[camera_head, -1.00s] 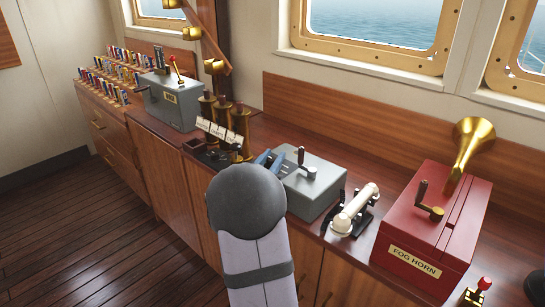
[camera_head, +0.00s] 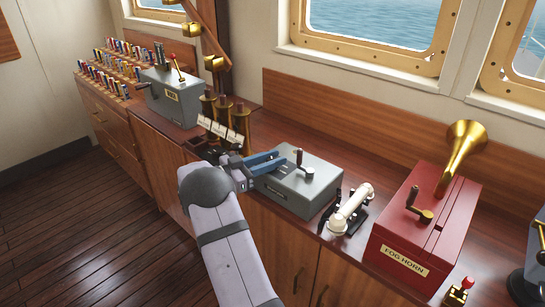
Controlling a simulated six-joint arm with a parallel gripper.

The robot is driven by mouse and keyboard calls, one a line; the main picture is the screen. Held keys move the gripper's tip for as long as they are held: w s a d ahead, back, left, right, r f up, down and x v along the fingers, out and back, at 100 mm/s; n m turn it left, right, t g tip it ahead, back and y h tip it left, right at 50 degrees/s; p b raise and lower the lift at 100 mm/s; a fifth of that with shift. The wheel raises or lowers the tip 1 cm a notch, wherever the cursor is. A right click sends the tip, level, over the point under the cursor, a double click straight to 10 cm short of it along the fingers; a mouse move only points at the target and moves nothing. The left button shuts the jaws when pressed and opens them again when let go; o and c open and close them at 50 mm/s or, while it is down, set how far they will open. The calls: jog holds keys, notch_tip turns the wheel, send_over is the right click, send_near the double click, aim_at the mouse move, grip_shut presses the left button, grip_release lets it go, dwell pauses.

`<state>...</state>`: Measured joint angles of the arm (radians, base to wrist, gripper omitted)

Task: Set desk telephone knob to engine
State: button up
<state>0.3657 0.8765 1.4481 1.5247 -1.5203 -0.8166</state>
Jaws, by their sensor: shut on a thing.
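My gripper (camera_head: 265,163), with blue fingers, is at the left part of a grey box (camera_head: 305,190) on the counter. Its fingers are shut on what seems to be the knob, which they hide, so its setting cannot be read. The box has a dark upright handle (camera_head: 299,158) on top, right of the fingers, and a small dark plate on its front. Right of the box, a white telephone handset (camera_head: 352,206) lies on a black cradle. No "engine" mark can be made out.
Brass tubes with small labels (camera_head: 220,130) stand close behind and left of my gripper. A red fog horn box (camera_head: 425,232) with a brass horn is at the right. A taller grey box (camera_head: 172,97) with a red-tipped lever is at the far left. Wooden counter (camera_head: 350,155) is clear behind the front box.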

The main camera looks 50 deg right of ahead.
jog(key=shift+g, duration=0.3)
jog(key=o, duration=1.1)
jog(key=shift+c, duration=0.2)
jog(key=v, duration=0.7)
jog(key=shift+b, duration=0.45)
jog(key=shift+w+a, duration=0.1)
jog(key=shift+a, duration=0.05)
